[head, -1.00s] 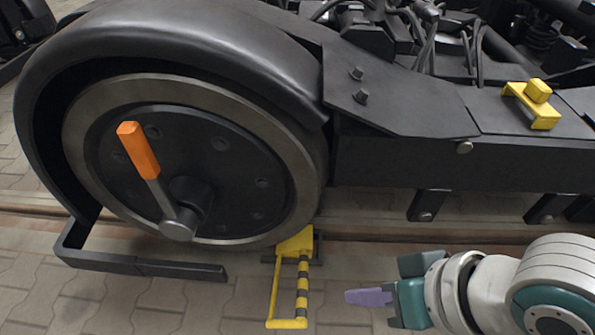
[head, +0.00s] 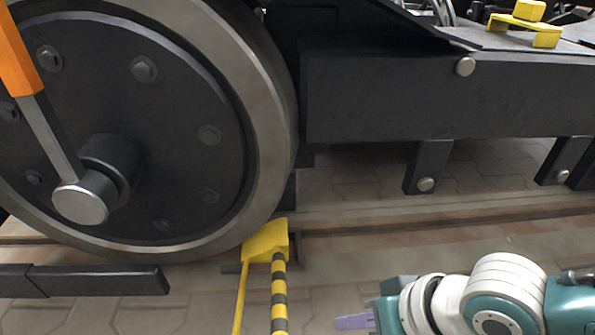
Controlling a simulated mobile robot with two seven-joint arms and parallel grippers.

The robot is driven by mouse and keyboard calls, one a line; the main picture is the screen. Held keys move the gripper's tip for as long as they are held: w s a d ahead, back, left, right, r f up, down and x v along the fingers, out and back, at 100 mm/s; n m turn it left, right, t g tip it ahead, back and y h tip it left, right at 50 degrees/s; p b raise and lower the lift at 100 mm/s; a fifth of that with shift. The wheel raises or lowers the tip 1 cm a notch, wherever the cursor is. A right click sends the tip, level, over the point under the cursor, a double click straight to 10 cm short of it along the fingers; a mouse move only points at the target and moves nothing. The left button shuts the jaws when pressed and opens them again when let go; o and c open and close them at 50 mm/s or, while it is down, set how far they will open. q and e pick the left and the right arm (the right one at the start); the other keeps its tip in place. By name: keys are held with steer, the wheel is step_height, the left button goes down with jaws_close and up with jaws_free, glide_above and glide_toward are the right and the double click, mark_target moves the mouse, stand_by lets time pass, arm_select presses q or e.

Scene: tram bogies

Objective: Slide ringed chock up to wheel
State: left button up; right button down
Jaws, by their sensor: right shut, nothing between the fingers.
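The yellow chock (head: 264,242) sits low at the right side of the big wheel (head: 264,120), on the rail. Its top edge appears close against the wheel rim; I cannot tell whether they touch. A yellow bar and a black-and-yellow ringed bar (head: 279,295) run from it toward me and leave the bottom of the view. My right gripper (head: 352,322) is at the lower edge, to the right of the ringed bar and apart from it, with its purple fingertips closed and empty, pointing left. My left gripper is not in view.
A lever with an orange grip (head: 16,60) stands out from the wheel hub. A dark flat bar (head: 90,280) juts out at lower left. The dark bogie frame (head: 400,95) spans the upper right, with a yellow bracket (head: 520,25) on top. The paving right of the chock is open.

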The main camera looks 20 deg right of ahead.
steer(key=w+a+f+b, duration=0.4)
steer(key=a+f+b, duration=0.2)
steer(key=f+b, duration=0.1)
steer(key=shift+b, duration=0.55)
steer(key=shift+d+r, duration=0.1)
